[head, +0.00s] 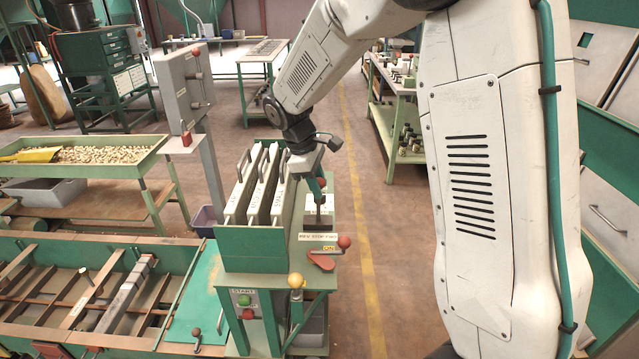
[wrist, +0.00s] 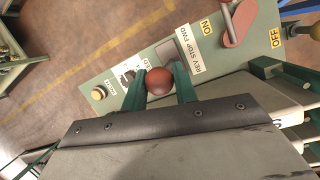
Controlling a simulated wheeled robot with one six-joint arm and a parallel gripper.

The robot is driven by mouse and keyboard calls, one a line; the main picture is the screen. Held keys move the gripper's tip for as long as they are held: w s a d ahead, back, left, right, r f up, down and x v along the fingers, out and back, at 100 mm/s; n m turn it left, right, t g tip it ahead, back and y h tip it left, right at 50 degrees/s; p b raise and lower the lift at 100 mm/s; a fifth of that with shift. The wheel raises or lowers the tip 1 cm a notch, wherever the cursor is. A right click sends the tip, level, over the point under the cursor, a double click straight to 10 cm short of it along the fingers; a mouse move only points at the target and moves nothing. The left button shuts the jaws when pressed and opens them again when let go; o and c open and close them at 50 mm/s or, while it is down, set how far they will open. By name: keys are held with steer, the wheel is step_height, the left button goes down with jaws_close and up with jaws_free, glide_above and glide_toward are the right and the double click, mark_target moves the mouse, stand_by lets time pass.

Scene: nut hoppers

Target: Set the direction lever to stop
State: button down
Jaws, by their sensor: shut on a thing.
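My gripper (wrist: 160,86) is shut on the knob, one green finger on each side. In the head view my gripper (head: 316,182) reaches down over the control panel from behind.
A red-handled ON/OFF lever (head: 325,258) sits just in front. A yellow knob (head: 297,281) and green and red buttons (head: 244,300) are lower. White hopper panels (head: 258,185) stand close to the left. Open floor with a yellow line (head: 362,230) lies to the right.

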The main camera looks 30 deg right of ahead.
steer(key=shift+a, duration=0.1)
steer(key=c, duration=1.1)
jaws_free()
steer(key=v, duration=0.7)
steer(key=shift+a+r, duration=0.15)
steer(key=shift+r, duration=0.2)
steer(key=s+r+m+y, duration=0.1)
steer(key=s+m, duration=0.2)
steer(key=s, duration=0.8)
steer(key=s+r+m+t+y, duration=0.1)
steer(key=s+r+m, duration=0.1)
steer(key=s, duration=0.8)
steer(key=s+r+m+t+y, duration=0.1)
steer(key=s+m, duration=0.3)
steer(key=s, duration=0.7)
steer(key=shift+s+a+r+m, duration=0.2)
steer(key=shift+s+r+m, duration=0.1)
steer(key=shift+s+r, duration=0.05)
